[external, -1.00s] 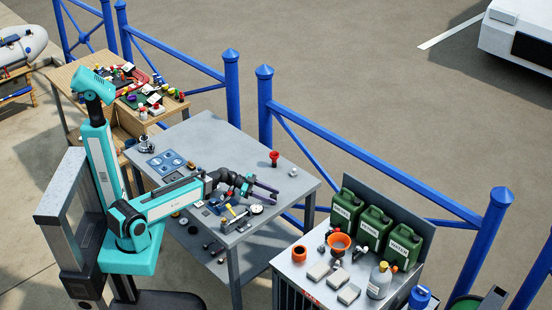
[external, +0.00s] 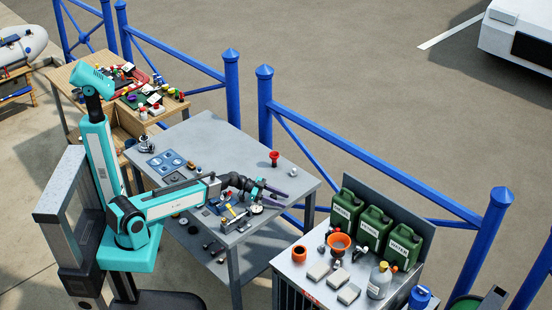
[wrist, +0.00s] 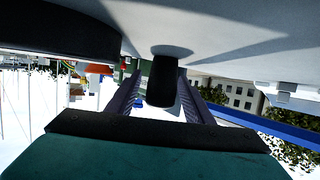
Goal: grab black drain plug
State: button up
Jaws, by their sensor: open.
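In the wrist view, which is upside down, a black cylindrical plug (wrist: 162,82) stands on the grey tabletop, between the two dark fingers of my gripper (wrist: 160,76). I take it to be the drain plug. The fingers are open, one on each side of it, and I see no clear contact. In the external view, my gripper (external: 274,190) is low over the right part of the grey table (external: 222,137). I cannot make out the plug there; the gripper likely hides it.
A red item (external: 274,157) stands near the table's back edge, with a small grey fitting (external: 293,172) near it. Tools and small parts lie close in front of my gripper. A second bench (external: 290,272) holds green canisters (external: 374,226) and an orange funnel (external: 340,241).

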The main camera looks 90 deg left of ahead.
jog(key=c, duration=1.1)
jog(key=shift+r, duration=0.2)
jog(key=shift+r+b, duration=1.45)
jog(key=shift+r, duration=3.35)
